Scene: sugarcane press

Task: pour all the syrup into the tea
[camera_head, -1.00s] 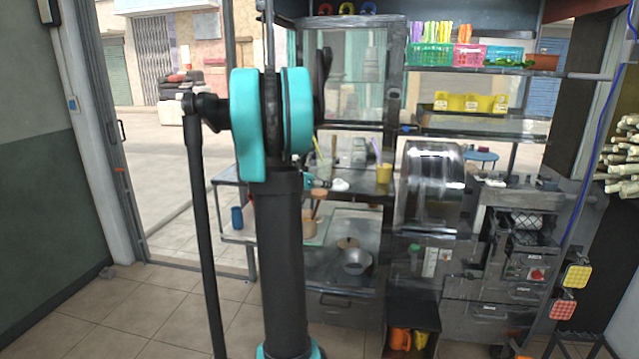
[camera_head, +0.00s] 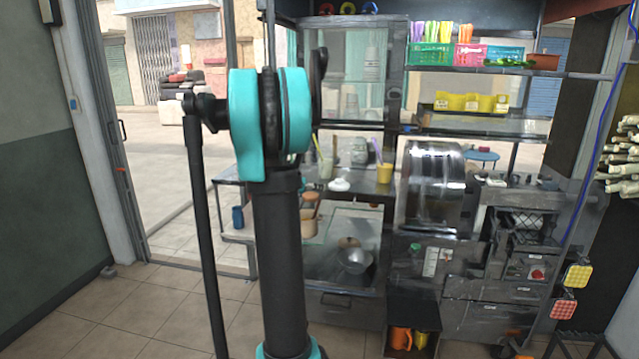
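My gripper is not in view; the black and teal links of my arm stand in front of the scene at left centre. A pale cup (camera_head: 325,168) with a green straw stands on the metal counter, just right of my arm. A yellow cup (camera_head: 384,173) with a purple straw stands to its right. A tan pot or jar (camera_head: 308,226) with a brown stick-like part stands lower, partly hidden by my arm. I cannot tell which vessel holds the tea or the syrup.
A white lid-like thing (camera_head: 340,185) lies between the cups. A metal bowl (camera_head: 355,261) sits on the lower shelf. A blue cup (camera_head: 237,217) stands left of my arm. The press machine (camera_head: 433,187) is at right. Tiled floor is free at lower left.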

